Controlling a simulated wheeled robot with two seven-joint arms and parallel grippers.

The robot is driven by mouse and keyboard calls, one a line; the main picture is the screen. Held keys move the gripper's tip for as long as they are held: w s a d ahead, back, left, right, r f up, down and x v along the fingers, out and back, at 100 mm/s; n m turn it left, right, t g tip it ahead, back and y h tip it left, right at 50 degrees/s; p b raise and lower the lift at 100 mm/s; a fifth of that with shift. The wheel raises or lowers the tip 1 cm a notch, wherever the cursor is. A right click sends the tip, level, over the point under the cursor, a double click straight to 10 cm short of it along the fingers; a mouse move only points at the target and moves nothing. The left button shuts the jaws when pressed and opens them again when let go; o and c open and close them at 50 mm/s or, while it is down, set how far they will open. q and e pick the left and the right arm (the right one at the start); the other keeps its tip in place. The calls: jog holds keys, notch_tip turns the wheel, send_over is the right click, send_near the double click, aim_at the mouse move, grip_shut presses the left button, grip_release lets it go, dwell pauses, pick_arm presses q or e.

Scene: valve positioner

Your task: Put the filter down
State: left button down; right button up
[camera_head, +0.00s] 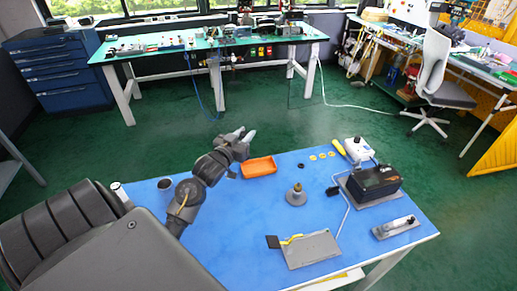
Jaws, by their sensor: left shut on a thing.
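My left gripper (244,136) reaches in over the far edge of the blue table, above and just behind the orange tray (258,167). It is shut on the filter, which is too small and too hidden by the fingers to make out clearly. The gripper is raised above the table surface. The orange tray looks empty. My right gripper is not in view.
On the blue table (236,227) are a grey conical part (296,196), a grey plate (311,250), a black box (374,182), a white device (358,150), a small metal block (396,227), yellow rings (322,156) and a dark cup (165,184).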

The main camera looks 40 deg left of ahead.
pick_arm(q)
jog(key=w+d+f, duration=0.1)
jog(key=w+f, duration=0.4)
jog(key=shift+d+f, duration=0.25)
jog(key=shift+f, duration=0.15)
jog(key=f, duration=0.1)
jog(key=f+p, duration=0.1)
jog(key=f, duration=0.1)
jog(key=shift+w+f+p, duration=0.2)
jog(key=shift+f+p, duration=0.05)
jog(key=shift+p, duration=0.05)
jog(key=shift+f, duration=0.15)
jog(key=c, duration=1.1)
grip_release()
jog(key=shift+c, duration=0.2)
